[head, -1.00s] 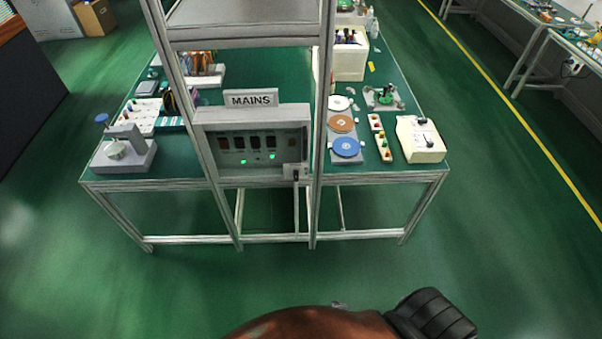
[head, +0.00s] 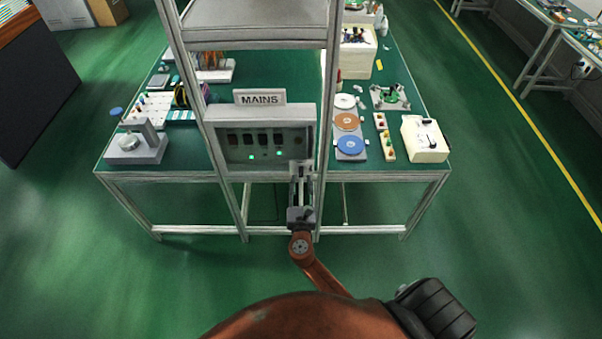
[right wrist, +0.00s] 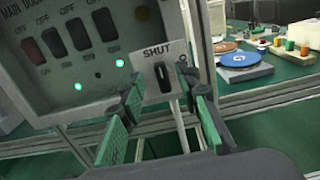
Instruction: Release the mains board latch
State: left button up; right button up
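The grey mains board (head: 243,165) hangs in the metal frame under a MAINS sign (head: 260,97). Its latch, a dark upright handle (right wrist: 164,76) on a pale plate marked SHUT, shows in the right wrist view at the board's lower right corner. My right gripper (head: 301,180) is in front of that corner and hides the latch in the head view. In the right wrist view its green-padded fingers (right wrist: 162,92) are apart, one to each side of the handle, with nothing gripped; I cannot tell whether they touch it. My left gripper is not in view.
Several dark switches (right wrist: 80,35) and two lit green lamps (right wrist: 119,63) are on the board left of the latch. Frame posts (head: 325,120) stand close on both sides. The bench (head: 390,173) behind carries discs and a cream box (head: 424,142).

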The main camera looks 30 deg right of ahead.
aim_at(301, 171)
jog(key=shift+x, duration=2.35)
